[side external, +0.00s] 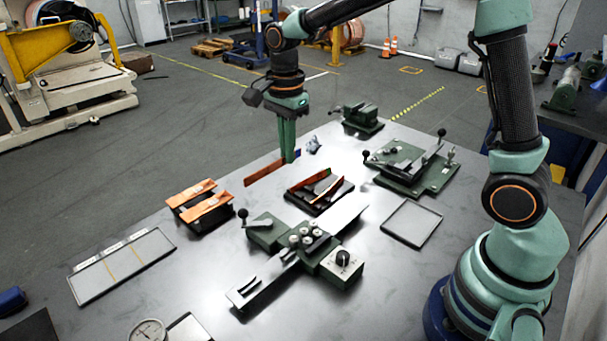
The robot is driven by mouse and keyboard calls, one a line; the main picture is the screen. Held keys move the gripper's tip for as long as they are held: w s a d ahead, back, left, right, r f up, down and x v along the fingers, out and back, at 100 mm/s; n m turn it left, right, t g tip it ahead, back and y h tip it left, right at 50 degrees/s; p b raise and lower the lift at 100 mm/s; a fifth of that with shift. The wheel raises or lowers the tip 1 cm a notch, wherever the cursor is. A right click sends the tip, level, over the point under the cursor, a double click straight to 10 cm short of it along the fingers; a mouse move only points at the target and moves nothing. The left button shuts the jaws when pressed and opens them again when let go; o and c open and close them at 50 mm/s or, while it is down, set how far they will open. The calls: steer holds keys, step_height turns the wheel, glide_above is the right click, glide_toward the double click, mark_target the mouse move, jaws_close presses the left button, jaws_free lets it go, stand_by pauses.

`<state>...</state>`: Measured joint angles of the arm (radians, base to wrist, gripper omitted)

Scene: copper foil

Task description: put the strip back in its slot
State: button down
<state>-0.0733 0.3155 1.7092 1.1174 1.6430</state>
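A copper strip (262,175) stands on edge behind the dark slotted rack. My gripper (290,158) points straight down at the strip's right end, with its fingers together around it. I cannot tell whether the strip's lower edge clears the table. The dark slotted rack (342,196) sits in front and to the right of my gripper. Copper strips (327,189) stand on edge in the rack. Its individual slots are too small to make out clearly.
A green roller fixture (265,237) with a long metal bar stands in front of the rack. Copper pieces on a dark stand (201,222) are at left. A flat tray (90,289), an empty tray (389,234), a green clamp plate (405,184) and a green vise (362,128) surround it.

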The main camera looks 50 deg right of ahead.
glide_toward(329, 183)
steer(key=shift+f, duration=1.9)
steer(key=shift+f, duration=1.4)
stand_by(0.9)
steer(key=c, duration=1.4)
jaws_free()
steer(key=shift+r, duration=0.15)
steer(key=shift+r, duration=1.35)
steer(key=o, duration=0.6)
steer(key=shift+c, duration=0.2)
